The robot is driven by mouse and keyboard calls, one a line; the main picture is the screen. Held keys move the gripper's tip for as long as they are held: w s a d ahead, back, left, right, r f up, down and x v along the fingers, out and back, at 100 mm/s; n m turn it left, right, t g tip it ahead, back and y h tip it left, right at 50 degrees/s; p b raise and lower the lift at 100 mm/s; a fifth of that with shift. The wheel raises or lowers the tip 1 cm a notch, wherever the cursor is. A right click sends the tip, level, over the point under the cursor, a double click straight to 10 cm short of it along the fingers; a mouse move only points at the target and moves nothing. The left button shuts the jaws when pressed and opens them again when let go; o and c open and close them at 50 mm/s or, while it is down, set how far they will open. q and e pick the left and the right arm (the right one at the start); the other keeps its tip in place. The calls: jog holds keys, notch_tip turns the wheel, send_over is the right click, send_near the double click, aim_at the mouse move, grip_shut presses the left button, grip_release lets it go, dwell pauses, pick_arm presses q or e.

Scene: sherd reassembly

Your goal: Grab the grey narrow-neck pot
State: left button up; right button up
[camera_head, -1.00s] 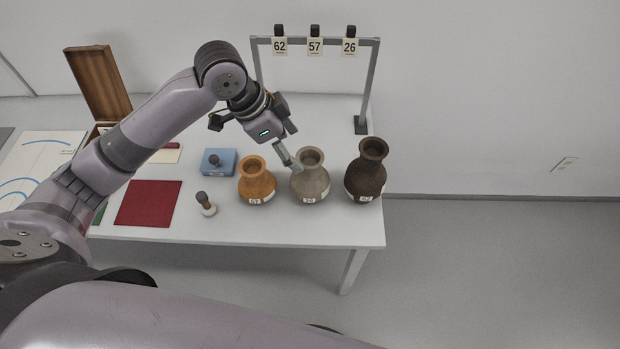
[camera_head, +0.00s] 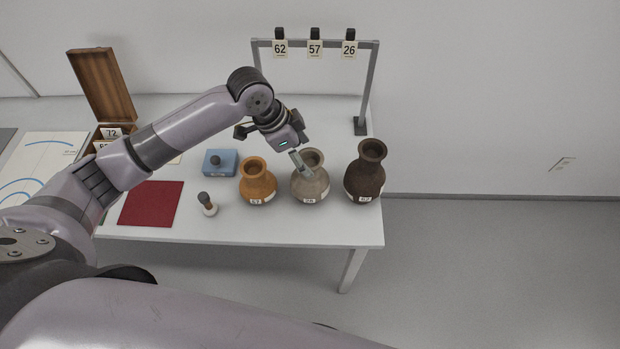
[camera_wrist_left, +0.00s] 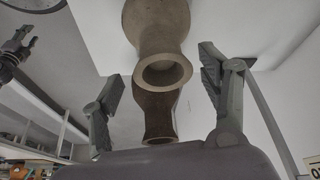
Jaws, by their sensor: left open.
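The grey narrow-neck pot (camera_head: 312,188), with a round body and a label reading 26, stands upright on the white table between an orange pot (camera_head: 257,185) and a dark brown pot (camera_head: 365,176). My left gripper (camera_head: 303,163) is at its neck, and one finger shows in front of the neck. In the left wrist view, the open fingers (camera_wrist_left: 160,76) stand on either side of the grey pot's rim and neck (camera_wrist_left: 160,40), with a gap on both sides. The dark brown pot (camera_wrist_left: 158,122) shows beyond it.
A rack (camera_head: 316,43) with tags 62, 57 and 26 stands behind the pots. A blue block (camera_head: 219,166), a small dark-topped stamp-like object (camera_head: 207,204) and a red mat (camera_head: 151,203) lie to the left. An open wooden box (camera_head: 103,85) stands at the back left.

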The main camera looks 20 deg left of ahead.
aim_at(310, 163)
pick_arm(q)
jog(key=shift+p+x, duration=0.65)
jog(key=shift+x, duration=2.05)
jog(key=shift+w, duration=0.1)
jog(key=shift+c, duration=0.4)
jog(key=shift+r, duration=0.1)
grip_shut()
jog(key=shift+w+r, duration=0.1)
